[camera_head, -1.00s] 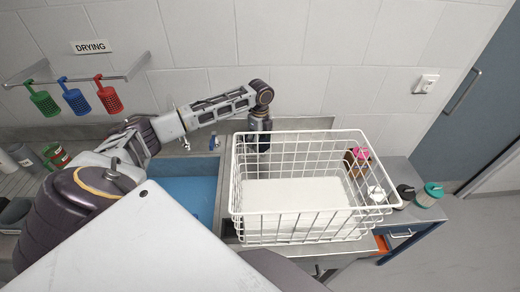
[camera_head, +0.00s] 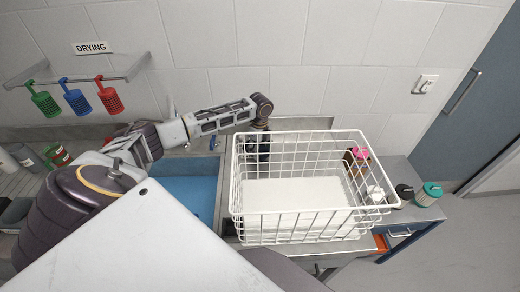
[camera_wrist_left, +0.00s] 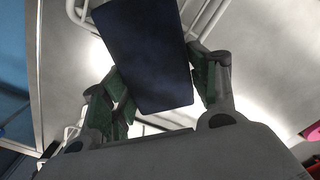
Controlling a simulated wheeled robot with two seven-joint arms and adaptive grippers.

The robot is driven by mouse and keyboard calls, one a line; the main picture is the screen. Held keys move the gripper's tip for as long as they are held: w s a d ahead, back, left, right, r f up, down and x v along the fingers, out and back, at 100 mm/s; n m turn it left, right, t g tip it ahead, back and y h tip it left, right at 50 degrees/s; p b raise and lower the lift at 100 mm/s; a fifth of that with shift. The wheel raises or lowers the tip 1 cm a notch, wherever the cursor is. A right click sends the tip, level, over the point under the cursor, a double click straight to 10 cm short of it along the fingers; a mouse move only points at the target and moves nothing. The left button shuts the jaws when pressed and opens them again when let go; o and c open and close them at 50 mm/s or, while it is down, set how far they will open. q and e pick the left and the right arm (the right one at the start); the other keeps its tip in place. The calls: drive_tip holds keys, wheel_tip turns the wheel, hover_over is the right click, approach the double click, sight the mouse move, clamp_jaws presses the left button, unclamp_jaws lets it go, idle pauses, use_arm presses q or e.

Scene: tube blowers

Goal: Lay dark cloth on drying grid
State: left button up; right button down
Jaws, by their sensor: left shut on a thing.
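My left gripper (camera_head: 263,152) points down at the back left of the white wire basket, partly hidden by its bars. In the left wrist view the gripper (camera_wrist_left: 160,100) has green-padded fingers on either side of a dark navy, flat piece, the dark cloth (camera_wrist_left: 155,60). It is shut on the cloth. The cloth cannot be made out in the head view. A ribbed surface (camera_head: 14,172) lies at the far left below the DRYING sign (camera_head: 90,47); I cannot tell whether it is the drying grid. My right gripper is not in view.
The white wire basket (camera_head: 300,241) stands on the counter, right of a blue basin (camera_head: 190,196). Green, blue and red perforated cups (camera_head: 75,99) hang from a wall rail. Bottles stand at the left. A teal-lidded jar (camera_head: 428,194) stands at the right counter end.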

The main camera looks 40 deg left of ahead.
use_arm(q)
drive_tip(key=o, duration=0.9)
drive_tip(key=shift+o, duration=0.2)
wheel_tip(320, 180, up, 12)
drive_tip(key=b, duration=0.1)
drive_tip(key=shift+b, duration=0.4)
drive_tip(key=shift+r, duration=0.1)
